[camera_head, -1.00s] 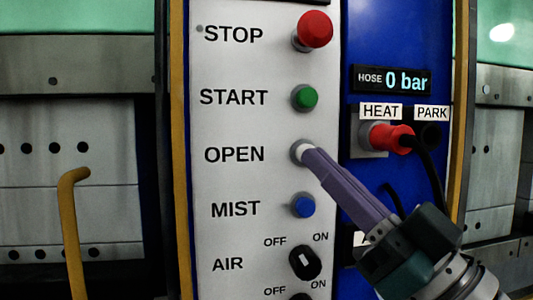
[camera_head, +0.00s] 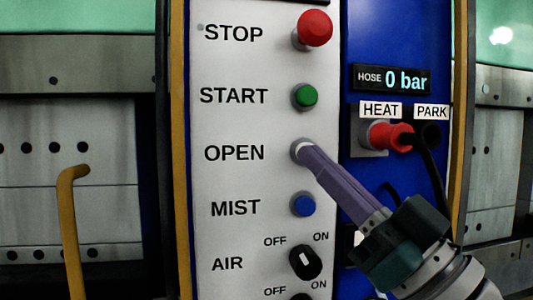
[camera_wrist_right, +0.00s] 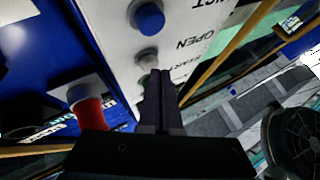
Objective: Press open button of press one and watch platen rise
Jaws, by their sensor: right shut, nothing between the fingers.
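The open button (camera_head: 298,148) is a pale button in a grey collar beside the word OPEN on the white control panel (camera_head: 225,125). My right gripper (camera_head: 306,152) is shut and empty, with its purple fingers reaching up and left so the tips overlap the button. In the right wrist view the open button (camera_wrist_right: 147,58) sits just beyond the tips of the shut fingers (camera_wrist_right: 156,75). I cannot tell whether the tips press it in. The platen is not clearly identifiable. My left gripper is not in view.
The green start button (camera_head: 305,96) and red stop button (camera_head: 315,29) are above, the blue mist button (camera_head: 303,204) and air knob (camera_head: 305,262) below. A red plug (camera_head: 391,136) with a black cable sits right of the fingers. A yellow handle (camera_head: 70,220) stands at left.

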